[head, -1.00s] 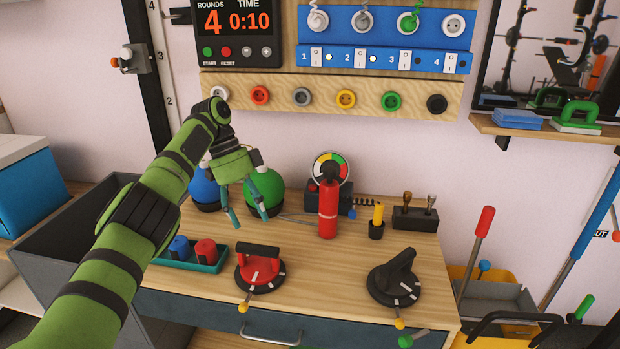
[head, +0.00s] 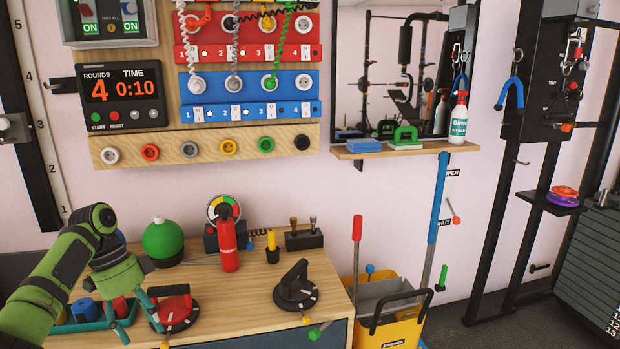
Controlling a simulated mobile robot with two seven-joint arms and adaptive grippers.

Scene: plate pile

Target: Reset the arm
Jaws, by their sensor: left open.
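My left arm comes in from the lower left, green with dark bands. My left gripper (head: 140,323) is open and empty, its teal fingers pointing down. In the picture it lies just left of the red-handled dial (head: 174,313) on the wooden bench (head: 240,306). I cannot tell how high it is above the bench. It partly covers the teal tray (head: 68,325) with a blue and a red cylinder. My right arm and gripper are not in view.
A green ball (head: 163,240), a red extinguisher (head: 228,245) and a black-handled dial (head: 296,287) stand on the bench. A yellow bucket (head: 403,328) stands right of it. The wall holds a panel of sockets (head: 248,90) and a shelf (head: 405,150). Floor shows at right.

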